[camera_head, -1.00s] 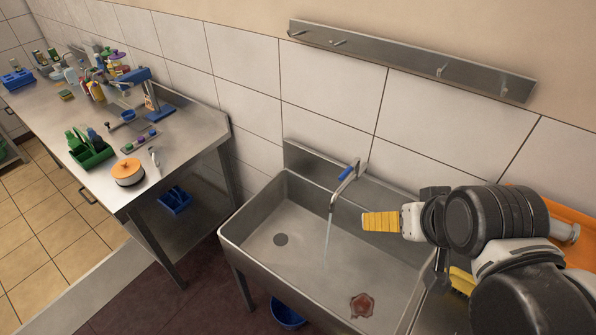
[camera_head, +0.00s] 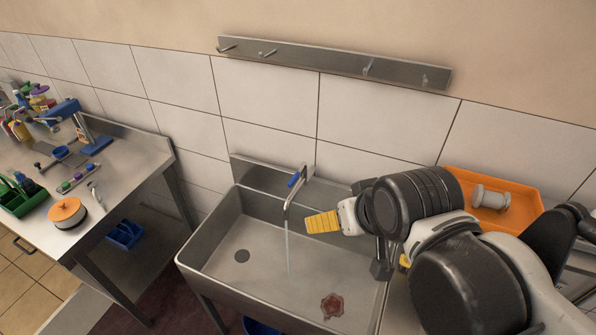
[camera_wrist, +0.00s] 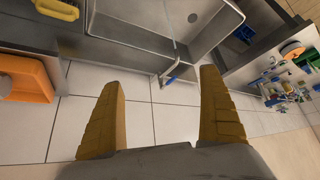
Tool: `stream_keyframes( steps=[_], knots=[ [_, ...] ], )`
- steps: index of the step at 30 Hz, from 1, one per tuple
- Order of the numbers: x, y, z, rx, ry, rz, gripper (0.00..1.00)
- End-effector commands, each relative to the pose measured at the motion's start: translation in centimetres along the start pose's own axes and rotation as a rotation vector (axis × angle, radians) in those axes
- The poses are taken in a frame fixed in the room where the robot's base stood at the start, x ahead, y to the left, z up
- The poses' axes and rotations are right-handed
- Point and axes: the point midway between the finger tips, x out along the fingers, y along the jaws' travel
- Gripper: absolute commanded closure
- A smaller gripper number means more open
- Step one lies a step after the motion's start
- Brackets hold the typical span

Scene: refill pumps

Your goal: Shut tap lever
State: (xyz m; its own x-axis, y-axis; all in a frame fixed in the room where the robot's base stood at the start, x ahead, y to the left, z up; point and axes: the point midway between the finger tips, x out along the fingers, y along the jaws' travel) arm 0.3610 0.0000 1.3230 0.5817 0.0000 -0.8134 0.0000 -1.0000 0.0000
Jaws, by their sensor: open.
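The tap (camera_head: 297,190) stands at the back of the steel sink, with a blue lever (camera_head: 294,179) on its left side. A thin stream of water (camera_head: 287,250) runs from the spout into the basin. My gripper (camera_head: 308,223) has yellow fingers and is to the right of the tap, apart from it. In the wrist view my gripper (camera_wrist: 163,100) is open and empty, its two fingers wide apart. The tap (camera_wrist: 178,68) and its blue lever (camera_wrist: 169,80) show beyond and between the fingertips, close to the right finger.
The sink (camera_head: 215,240) holds a dark red stain (camera_head: 333,305). An orange tray (camera_head: 530,210) stands to the right behind my arm. A steel table (camera_head: 130,165) with an orange-lidded pot (camera_head: 67,212) is at left. A hook rail (camera_head: 330,62) is on the wall above.

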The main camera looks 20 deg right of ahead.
Motion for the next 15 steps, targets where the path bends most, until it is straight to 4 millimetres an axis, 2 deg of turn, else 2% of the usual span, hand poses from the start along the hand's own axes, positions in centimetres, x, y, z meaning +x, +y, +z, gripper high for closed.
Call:
stream_keyframes(
  steps=[1,4,8,15],
  knots=[
    [0.1,0.0,0.0,-0.004,0.000,0.001,0.26],
    [1.0,0.2,0.1,-0.064,-0.007,0.020,0.57],
    [4.5,1.2,-0.1,-0.303,-0.035,0.102,0.59],
    [13.5,2.8,-2.7,-0.990,-0.142,0.365,0.59]
  ],
)
